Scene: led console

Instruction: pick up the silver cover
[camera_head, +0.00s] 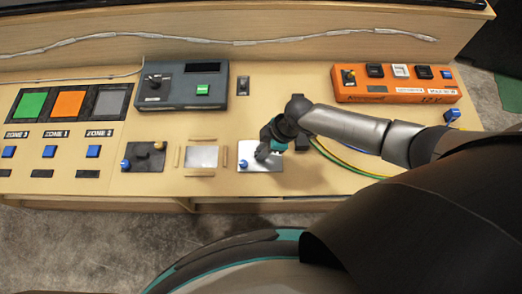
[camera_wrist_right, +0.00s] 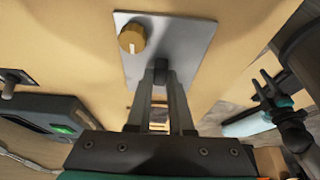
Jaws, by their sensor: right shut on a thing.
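The silver cover (camera_head: 262,163) is a square silver plate with a blue knob at its left corner, on the console right of centre. In the right wrist view the silver plate (camera_wrist_right: 180,28) shows a tan knob (camera_wrist_right: 132,38) and a dark upright handle (camera_wrist_right: 161,68). My right gripper (camera_head: 264,152) reaches down over the cover and hides part of it. In the wrist view my right gripper's fingers (camera_wrist_right: 160,85) are closed on the handle. I cannot tell whether the plate touches the console.
A plain silver square (camera_head: 202,157) lies left of the cover, between wooden strips. A dark plate with knobs (camera_head: 144,158) lies farther left. A grey box (camera_head: 183,90) and an orange box (camera_head: 397,97) stand behind. Yellow and green cables (camera_head: 345,165) run at the right.

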